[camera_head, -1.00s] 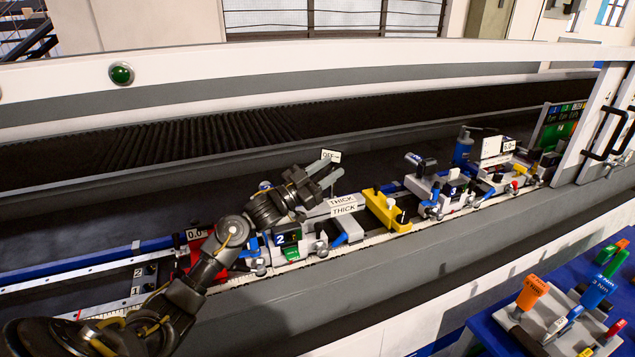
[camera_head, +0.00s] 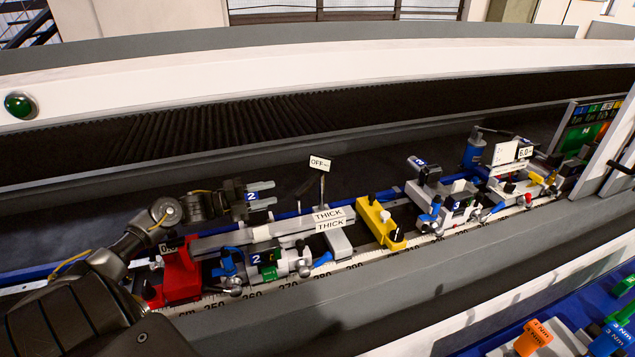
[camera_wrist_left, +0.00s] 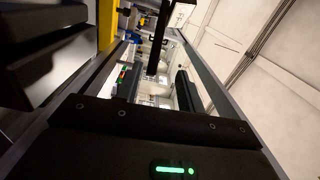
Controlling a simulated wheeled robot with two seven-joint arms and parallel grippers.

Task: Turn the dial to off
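A small white sign reading OFF (camera_head: 320,163) stands on a thin post behind the grey block with two THICK labels (camera_head: 329,219). A dark slanted part (camera_head: 306,187) shows left of the post; I cannot tell whether it is the dial. The left wrist view looks along the fixtures past dark finger parts. My right gripper is not in view.
A red block (camera_head: 182,272) is on the rail at left. A yellow block (camera_head: 378,220) and clamp 3 (camera_head: 456,206) stand to the right. A green button (camera_head: 20,106) is on the white beam. Orange-handled tools (camera_head: 533,337) lie at bottom right.

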